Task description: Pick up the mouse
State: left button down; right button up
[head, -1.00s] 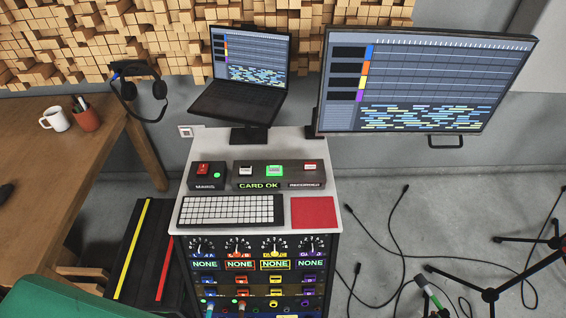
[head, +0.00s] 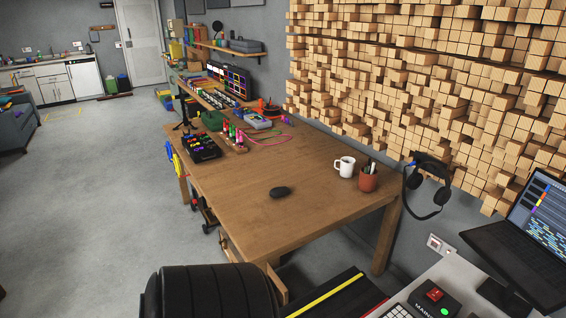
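A small black oval object (head: 280,192), which looks like the mouse, lies on the bare front part of the wooden table (head: 250,220) in the head view. It is dark and smooth, with clear table top around it. Neither of my grippers is in view, so their state does not show.
A white mug (head: 344,166) and a reddish pen cup (head: 368,178) stand to its right. A black button box (head: 203,146) and cables lie farther back. Headphones (head: 428,190) hang at the right. Open floor (head: 90,200) lies left.

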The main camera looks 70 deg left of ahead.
aim_at(278, 192)
jog(key=u, duration=2.25)
jog(key=z, duration=0.85)
jog(key=i+j+z, duration=0.1)
jog(key=j+z, duration=0.35)
jog(key=j, duration=0.3)
jog(key=j+z, duration=0.5)
jog(key=j, duration=0.25)
jog(key=k+j+z, duration=0.1)
jog(key=j+z, duration=0.35)
jog(key=j, duration=0.3)
